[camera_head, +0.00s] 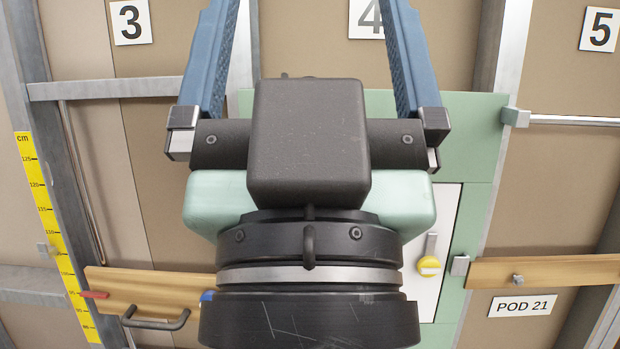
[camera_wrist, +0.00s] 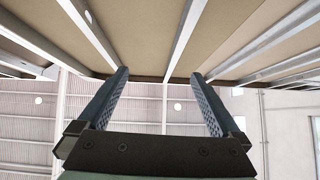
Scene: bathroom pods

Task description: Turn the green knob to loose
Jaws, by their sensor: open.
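No green knob can be made out in either view; my gripper and wrist cover the middle of the head view. A yellow round knob (camera_head: 429,265) sits on a white panel (camera_head: 448,225) to the right of my wrist, below a small grey lever. My gripper (camera_head: 310,8) points up along the wall in the head view. Its two blue fingers are wide apart with nothing between them. In the wrist view the open fingers (camera_wrist: 159,75) point toward the upper framing, apart from any object.
A pale green board (camera_head: 490,145) surrounds the white panel. A wooden board (camera_head: 150,290) with a dark handle (camera_head: 157,320) is at lower left. Another wooden rail (camera_head: 550,270) is at right, above a POD 21 sign (camera_head: 522,306). A yellow scale (camera_head: 55,235) runs down the left.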

